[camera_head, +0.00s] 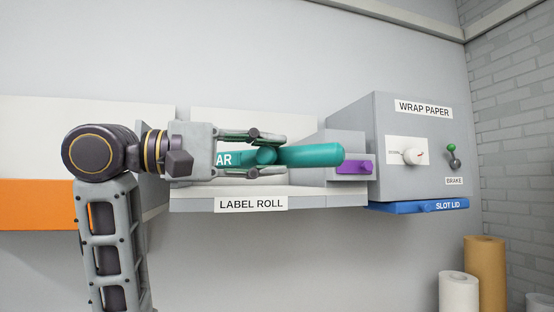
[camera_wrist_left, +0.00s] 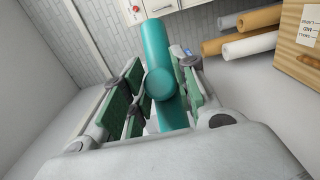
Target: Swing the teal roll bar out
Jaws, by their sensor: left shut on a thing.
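The teal roll bar (camera_head: 312,155) lies level in front of the label roll unit (camera_head: 185,203) in the head view. White letters "AR" show on its left part, and the gripper hides the rest of that end. My left gripper (camera_head: 268,155) comes in from the left and is shut on the bar's round teal knob. In the left wrist view the bar (camera_wrist_left: 155,45) runs away from me, with the knob (camera_wrist_left: 161,83) between the green finger pads of my left gripper (camera_wrist_left: 150,95). My right gripper is not in view.
A grey wrap paper box (camera_head: 390,115) stands right of the bar, with a white dial (camera_head: 410,156), a brake lever (camera_head: 453,158) and a blue slot lid (camera_head: 415,207). A purple tab (camera_head: 352,167) sits close to the bar's right end. Paper rolls (camera_head: 485,270) stand lower right.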

